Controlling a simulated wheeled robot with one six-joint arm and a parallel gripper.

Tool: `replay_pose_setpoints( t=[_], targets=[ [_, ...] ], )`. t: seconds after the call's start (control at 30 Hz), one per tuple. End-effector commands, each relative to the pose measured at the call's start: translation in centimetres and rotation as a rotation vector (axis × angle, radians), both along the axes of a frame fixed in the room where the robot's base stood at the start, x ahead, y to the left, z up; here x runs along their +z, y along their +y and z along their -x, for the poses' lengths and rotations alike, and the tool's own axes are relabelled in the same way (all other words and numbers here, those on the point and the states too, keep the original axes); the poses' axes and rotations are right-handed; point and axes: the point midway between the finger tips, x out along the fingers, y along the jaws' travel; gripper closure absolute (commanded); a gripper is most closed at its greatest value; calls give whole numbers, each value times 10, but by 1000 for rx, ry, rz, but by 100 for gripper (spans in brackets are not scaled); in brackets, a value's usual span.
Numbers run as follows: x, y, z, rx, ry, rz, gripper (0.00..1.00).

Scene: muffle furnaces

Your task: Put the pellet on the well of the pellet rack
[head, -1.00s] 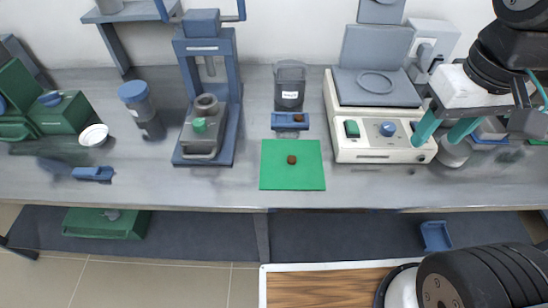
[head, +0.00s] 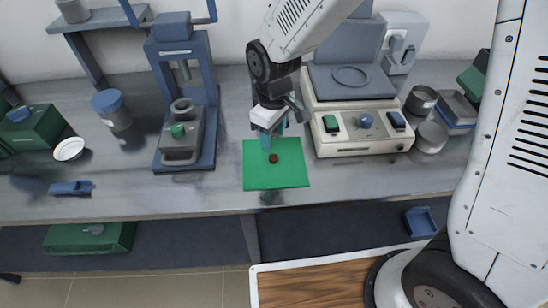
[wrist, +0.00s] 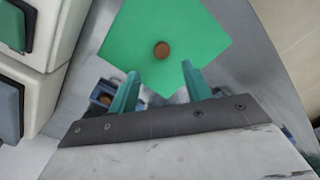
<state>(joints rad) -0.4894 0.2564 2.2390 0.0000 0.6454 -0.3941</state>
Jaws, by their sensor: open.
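A small round brown pellet (head: 273,158) lies on the green mat (head: 290,178). In the wrist view the pellet (wrist: 161,50) is just beyond my fingertips, with bare green mat (wrist: 205,35) around it. My gripper (head: 274,140) is open and empty, its green fingers apart, above the mat's back part; it also shows in the wrist view (wrist: 160,68). A small blue pellet rack (wrist: 97,98) with a brown round thing in it is beside my left finger in the wrist view, partly covered. In the head view my gripper hides that rack.
A cream hotplate device (head: 360,143) stands right of the mat. A blue press (head: 213,120) stands to the left. A blue tray-like piece (head: 70,188) lies far left near a white dish (head: 69,149). Pans (head: 421,99) are at right. The bench front edge is close below the mat.

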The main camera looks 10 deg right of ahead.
Motion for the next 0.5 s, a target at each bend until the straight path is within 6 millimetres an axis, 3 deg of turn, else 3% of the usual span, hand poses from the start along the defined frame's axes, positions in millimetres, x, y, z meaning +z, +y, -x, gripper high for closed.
replay_pose_setpoints(
  t=[0.5],
  targets=[
    [-63, 0, 5, -3, 2, 1, 51]
  ],
)
